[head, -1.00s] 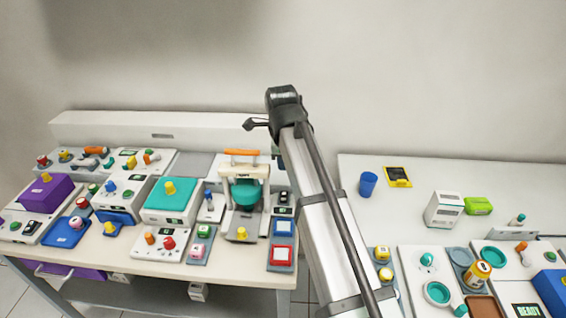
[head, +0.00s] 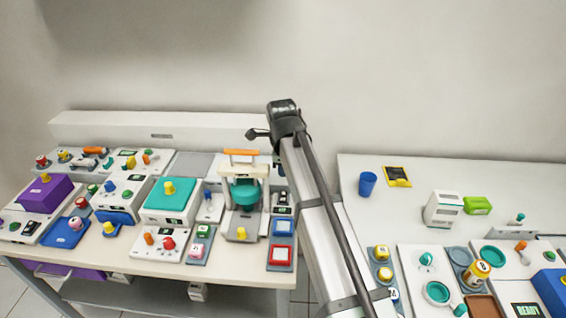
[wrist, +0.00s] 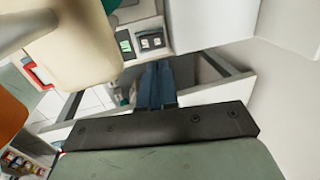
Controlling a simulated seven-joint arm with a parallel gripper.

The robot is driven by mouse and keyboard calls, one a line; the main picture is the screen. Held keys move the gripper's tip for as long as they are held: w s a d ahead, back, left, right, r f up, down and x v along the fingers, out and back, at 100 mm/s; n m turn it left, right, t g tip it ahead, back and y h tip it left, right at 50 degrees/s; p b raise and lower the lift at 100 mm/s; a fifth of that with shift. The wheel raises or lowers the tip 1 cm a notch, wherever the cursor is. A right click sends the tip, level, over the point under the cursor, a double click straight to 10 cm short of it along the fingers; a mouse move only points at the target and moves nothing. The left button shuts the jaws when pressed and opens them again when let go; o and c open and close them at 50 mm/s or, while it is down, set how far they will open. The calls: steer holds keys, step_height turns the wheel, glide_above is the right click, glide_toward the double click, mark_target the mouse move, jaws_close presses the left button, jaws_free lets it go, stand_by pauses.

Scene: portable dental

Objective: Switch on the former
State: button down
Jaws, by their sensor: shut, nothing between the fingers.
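The former (head: 240,210) stands at the right part of the left bench, a cream frame with an orange handle (head: 241,152) and a teal round part (head: 245,193). A small panel with dark rocker switches (head: 283,197) and a green display sits just right of it, beside my arm. In the wrist view, the panel's dark switch (wrist: 152,42) and lit green display (wrist: 125,45) lie beyond my gripper (wrist: 155,68). Its dark blue fingers are together and empty, pointing toward the panel; contact cannot be told. I cannot make out my gripper in the head view.
Blue and red framed buttons (head: 281,254) lie at the bench's right front. A teal-lidded box (head: 170,195) and knob panels crowd the left. A gap separates the right table (head: 410,205), which holds a blue cup (head: 367,184).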

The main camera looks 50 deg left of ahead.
mark_target(284, 193)
steer(key=f, duration=0.6)
steer(key=w+a+f, duration=0.1)
steer(key=f, duration=0.2)
steer(key=shift+w+a, duration=0.1)
steer(key=shift+w+a+f, duration=0.1)
steer(key=shift+f, duration=0.1)
stand_by(0.4)
steer(key=shift+s+d+r, duration=0.15)
steer(key=shift+s+d, duration=0.45)
step_height(284, 193, up, 14)
steer(key=s+d, duration=0.1)
steer(key=s, duration=0.1)
steer(key=shift+d, duration=0.4)
steer(key=shift+w, duration=0.1)
stand_by(0.3)
